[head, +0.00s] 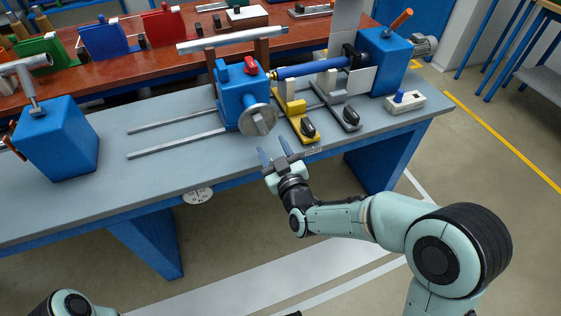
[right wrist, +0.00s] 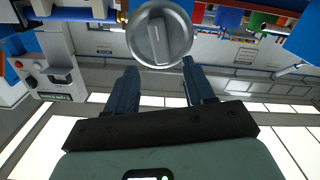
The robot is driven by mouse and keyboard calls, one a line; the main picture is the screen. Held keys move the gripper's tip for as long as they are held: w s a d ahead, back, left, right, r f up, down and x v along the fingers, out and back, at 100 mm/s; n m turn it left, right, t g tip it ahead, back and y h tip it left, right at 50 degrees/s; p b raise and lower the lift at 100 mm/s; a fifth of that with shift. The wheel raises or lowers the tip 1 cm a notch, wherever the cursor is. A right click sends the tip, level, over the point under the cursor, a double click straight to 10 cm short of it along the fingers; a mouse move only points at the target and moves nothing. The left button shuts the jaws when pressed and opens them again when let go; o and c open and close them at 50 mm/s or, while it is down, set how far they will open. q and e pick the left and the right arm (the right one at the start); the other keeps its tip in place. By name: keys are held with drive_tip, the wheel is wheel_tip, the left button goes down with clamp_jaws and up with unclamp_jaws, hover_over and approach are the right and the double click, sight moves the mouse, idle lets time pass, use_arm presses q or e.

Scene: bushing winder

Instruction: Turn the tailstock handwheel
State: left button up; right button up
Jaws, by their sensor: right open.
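The tailstock (head: 229,97) is a blue block on rails on the grey bench. Its grey round handwheel (head: 259,121) faces the front, with a raised bar across its face. My right gripper (head: 274,150) is open and empty, just in front of and below the handwheel, apart from it. In the right wrist view the handwheel (right wrist: 160,34) lies beyond the tips of my open fingers (right wrist: 160,68), centred between them and not gripped. My left gripper is not in view; only a bit of my left arm shows at the bottom left.
A blue bushing (head: 310,68) lies between tailstock and blue headstock (head: 385,58). Yellow (head: 297,118) and grey (head: 338,103) supports with dark knobs stand right of the handwheel. A white control box (head: 404,103) sits at the right. A blue block (head: 58,140) stands left. The bench front is clear.

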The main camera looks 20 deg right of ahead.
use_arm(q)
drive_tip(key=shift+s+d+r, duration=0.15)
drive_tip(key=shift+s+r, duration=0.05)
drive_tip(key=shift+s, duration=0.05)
use_arm(e)
drive_tip(key=s, duration=0.5)
drive_tip(key=shift+s, duration=0.1)
